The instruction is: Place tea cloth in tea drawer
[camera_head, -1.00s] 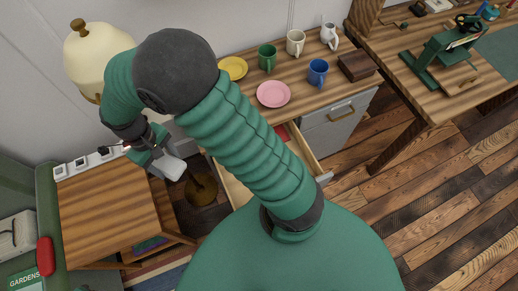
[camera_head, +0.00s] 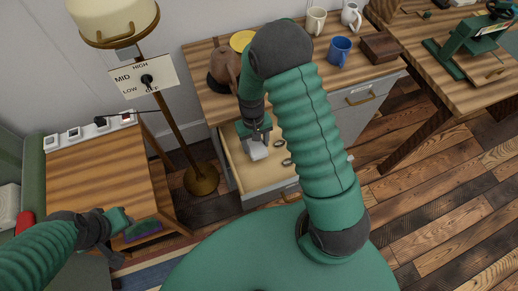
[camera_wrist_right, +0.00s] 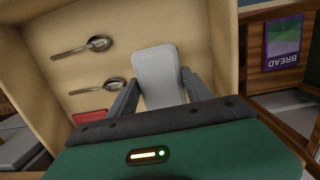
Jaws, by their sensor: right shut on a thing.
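The tea cloth, a small folded pale grey-white piece (camera_head: 257,151), is pinched in my right gripper (camera_head: 259,138). The cloth (camera_wrist_right: 158,72) also shows between the two fingers of the right gripper (camera_wrist_right: 157,88) in the right wrist view. It is over the open tea drawer (camera_head: 250,187), whose pale wooden floor (camera_wrist_right: 200,40) lies behind it. I cannot tell whether the cloth touches that floor. My left gripper (camera_head: 122,217) is low at the left by the side table; its finger gap does not show clearly.
Two spoons (camera_wrist_right: 84,46) (camera_wrist_right: 97,86) and a red item (camera_wrist_right: 90,116) are by the cloth in the wrist view. A floor lamp (camera_head: 166,97) stands left of the drawer. A yellow plate (camera_head: 242,40), blue mug (camera_head: 340,51) and wooden box (camera_head: 385,47) are on the counter above.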

